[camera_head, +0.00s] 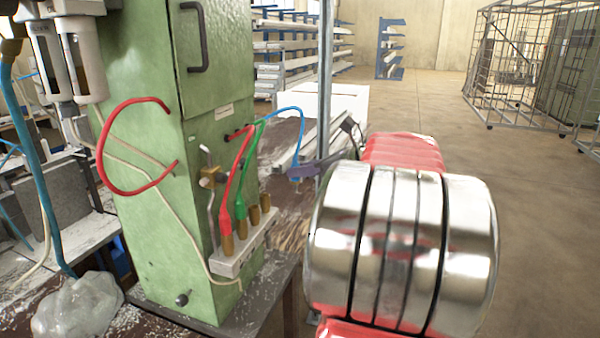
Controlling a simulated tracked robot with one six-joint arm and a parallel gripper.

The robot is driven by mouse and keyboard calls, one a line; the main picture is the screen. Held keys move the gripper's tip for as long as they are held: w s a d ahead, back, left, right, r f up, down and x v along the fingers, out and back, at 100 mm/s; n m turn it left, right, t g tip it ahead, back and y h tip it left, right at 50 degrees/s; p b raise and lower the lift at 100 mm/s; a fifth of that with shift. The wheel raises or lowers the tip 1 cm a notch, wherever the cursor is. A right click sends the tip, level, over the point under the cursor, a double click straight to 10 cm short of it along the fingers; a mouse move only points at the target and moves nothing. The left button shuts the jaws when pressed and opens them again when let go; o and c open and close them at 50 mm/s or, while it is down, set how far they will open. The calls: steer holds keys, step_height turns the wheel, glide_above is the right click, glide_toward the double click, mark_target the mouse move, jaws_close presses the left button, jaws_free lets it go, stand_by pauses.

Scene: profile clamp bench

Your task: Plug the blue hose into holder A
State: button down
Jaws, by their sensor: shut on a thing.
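The blue hose (289,108) comes out of the green cabinet and arches to the right. Its end hangs down at my gripper (298,173), which is shut on it to the right of the cabinet, with a blue tip just below the jaws. The pale holder block (230,266) stands at the cabinet's foot with a row of brass holders. The red hose (226,190) and green hose (241,180) end in the two nearer holders. Two farther brass holders (254,217) (265,202) look empty. I cannot read which one is A. The held end is above and right of the row, apart from it.
The green cabinet (165,240) stands left of the holders. A brass fitting with a bent metal rod (208,182) is beside them. A metal post (325,80) stands behind my gripper. My chrome and red arm fills the right foreground. A plastic bag (78,306) lies at lower left.

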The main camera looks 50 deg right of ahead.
steer(key=shift+w+d+f, duration=0.1)
steer(key=shift+w+d, duration=0.15)
steer(key=shift+d, duration=0.45)
steer(key=shift+w+d+r, duration=0.1)
steer(key=shift+w+d, duration=0.15)
steer(key=shift+d, duration=0.45)
steer(key=shift+w+d+f, duration=0.1)
steer(key=shift+w+d, duration=0.15)
steer(key=shift+d, duration=0.45)
steer(key=shift+w+a, duration=0.1)
steer(key=shift+w, duration=0.1)
steer(key=w+a, duration=0.5)
steer(key=w, duration=0.8)
stand_by(2.1)
